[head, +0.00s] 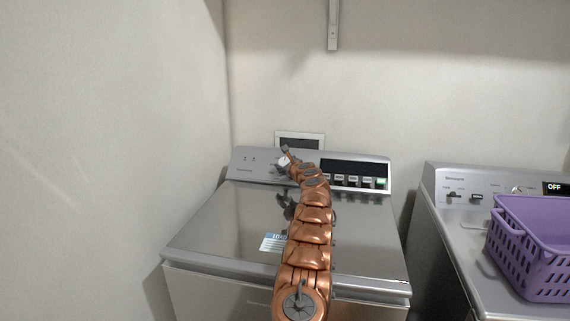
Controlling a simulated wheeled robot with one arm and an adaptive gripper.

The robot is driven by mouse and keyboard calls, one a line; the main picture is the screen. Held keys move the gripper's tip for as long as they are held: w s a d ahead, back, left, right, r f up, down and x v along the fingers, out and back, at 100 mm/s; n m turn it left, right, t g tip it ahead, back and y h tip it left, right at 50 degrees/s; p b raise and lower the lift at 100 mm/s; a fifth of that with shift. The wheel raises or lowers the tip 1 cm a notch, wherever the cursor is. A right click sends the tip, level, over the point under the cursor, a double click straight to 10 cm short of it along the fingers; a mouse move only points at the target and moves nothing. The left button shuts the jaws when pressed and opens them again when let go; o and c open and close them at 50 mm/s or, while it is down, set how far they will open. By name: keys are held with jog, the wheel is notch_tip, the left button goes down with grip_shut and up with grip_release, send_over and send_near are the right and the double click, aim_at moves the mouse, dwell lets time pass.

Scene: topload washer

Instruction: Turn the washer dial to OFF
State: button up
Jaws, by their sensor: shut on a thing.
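The washer (245,225) is the grey top-load machine in the middle, with its lid down. Its sloped control panel (255,158) runs along the back, with a dark display (357,168) and a row of buttons below it. My copper arm reaches over the lid to the panel. My gripper (284,161) is at the panel left of the display, shut on the dial. The dial is mostly hidden behind the gripper and arm, so its pointer and setting cannot be read. The dark display shows no readable text.
A second grey machine (440,230) stands at the right, with knobs and a small display reading OFF (554,188). A purple basket (540,235) sits on it. Walls close in behind and at left. A bracket (333,25) hangs above.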

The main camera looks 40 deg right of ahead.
jog(key=o, duration=1.2)
jog(key=shift+a+r, duration=0.1)
jog(key=shift+s+a+r, duration=0.15)
jog(key=shift+s+r, duration=0.15)
jog(key=shift+s, duration=0.35)
jog(key=shift+s+a+f, duration=0.1)
jog(key=shift+s+a, duration=0.25)
jog(key=shift+s, duration=0.3)
jog(key=v, duration=0.9)
jog(key=shift+s+d+f, duration=0.1)
